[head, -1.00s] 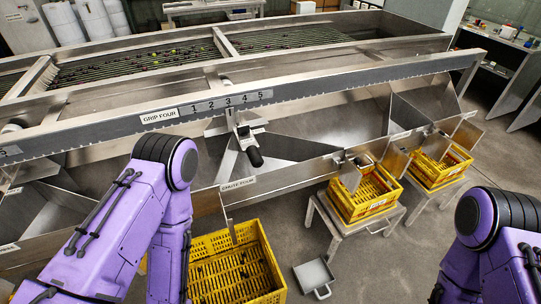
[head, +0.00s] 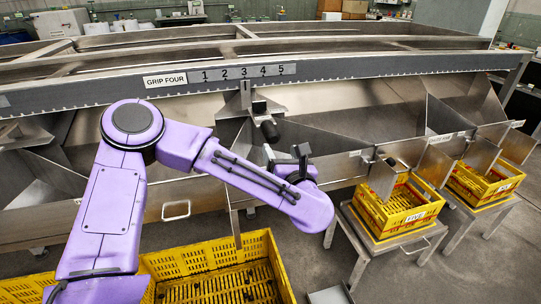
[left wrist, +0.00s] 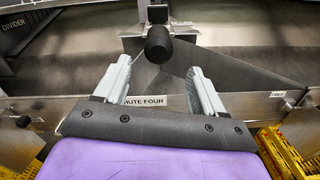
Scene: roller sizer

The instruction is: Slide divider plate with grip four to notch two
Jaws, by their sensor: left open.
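Grip four, a black knob (head: 270,130), sticks out from a metal bracket (head: 246,104) under the rail. The bracket's pointer stands at number 3 of the notch scale (head: 244,73), beside the label GRIP FOUR. The divider plate behind the grip is partly hidden by my arm. My left gripper (head: 287,153) is just below and in front of the knob. In the left wrist view the knob (left wrist: 158,44) lies ahead between the two open fingers (left wrist: 160,80), apart from them as far as I can tell. My right gripper is out of view.
A yellow crate (head: 205,252) stands below my left arm. More yellow crates (head: 396,214) sit on metal stands at the right under the chutes. The chute front wall (head: 345,167) runs below the grip. Open floor shows at the lower right.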

